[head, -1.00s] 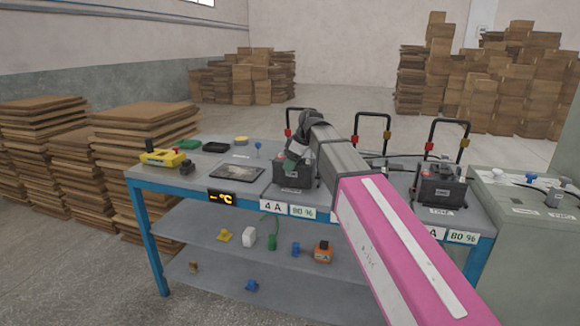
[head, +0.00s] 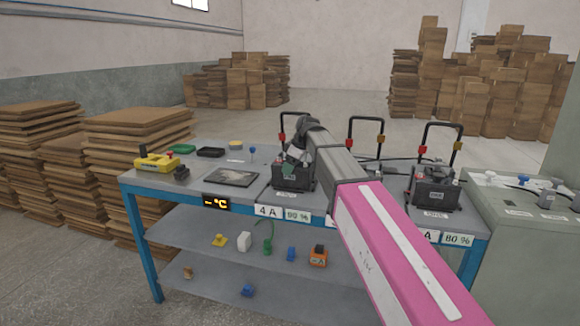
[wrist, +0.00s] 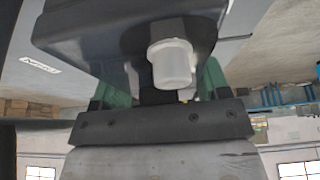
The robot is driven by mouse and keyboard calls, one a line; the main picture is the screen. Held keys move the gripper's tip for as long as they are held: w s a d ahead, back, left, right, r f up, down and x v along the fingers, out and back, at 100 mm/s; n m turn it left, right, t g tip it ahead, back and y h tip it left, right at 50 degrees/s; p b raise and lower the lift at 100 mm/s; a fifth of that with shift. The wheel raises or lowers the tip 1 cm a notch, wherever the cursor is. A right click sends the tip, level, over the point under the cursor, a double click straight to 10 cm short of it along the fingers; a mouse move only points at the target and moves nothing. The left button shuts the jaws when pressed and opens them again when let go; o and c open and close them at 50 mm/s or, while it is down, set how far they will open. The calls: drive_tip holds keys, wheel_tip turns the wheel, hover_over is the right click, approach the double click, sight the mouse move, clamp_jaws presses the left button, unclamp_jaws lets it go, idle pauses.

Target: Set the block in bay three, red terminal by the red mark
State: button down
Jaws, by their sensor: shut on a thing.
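My gripper (head: 291,166) is over the left bay, at a dark block (head: 292,180) with a pale label on its front. In the wrist view the green fingertips of my gripper (wrist: 158,88) are shut on a dark block (wrist: 95,30) with a white cylindrical cap beside them. The block's terminals are hidden by the gripper in the head view. Another dark block (head: 435,188) stands in the right bay. The middle bay's frame (head: 366,125) carries a red mark (head: 351,149) on the left post and a yellow one on the right. The right frame is marked likewise.
The blue-legged table (head: 150,245) also holds a yellow device (head: 157,161) and a dark tablet (head: 232,178). Small parts lie on the shelves below. A grey cabinet (head: 535,235) stands at right. My pink arm hides part of the table's front.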

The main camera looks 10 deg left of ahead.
drive_tip(key=shift+c, duration=0.5)
unclamp_jaws()
drive_tip(key=shift+f, duration=0.1)
drive_tip(key=shift+d+r, duration=0.15)
drive_tip(key=shift+r, duration=0.3)
drive_tip(key=d, duration=0.4)
drive_tip(key=s+d, duration=0.1)
drive_tip(key=d, duration=0.7)
drive_tip(key=shift+s+r, duration=0.25)
drive_tip(key=shift+s, duration=0.15)
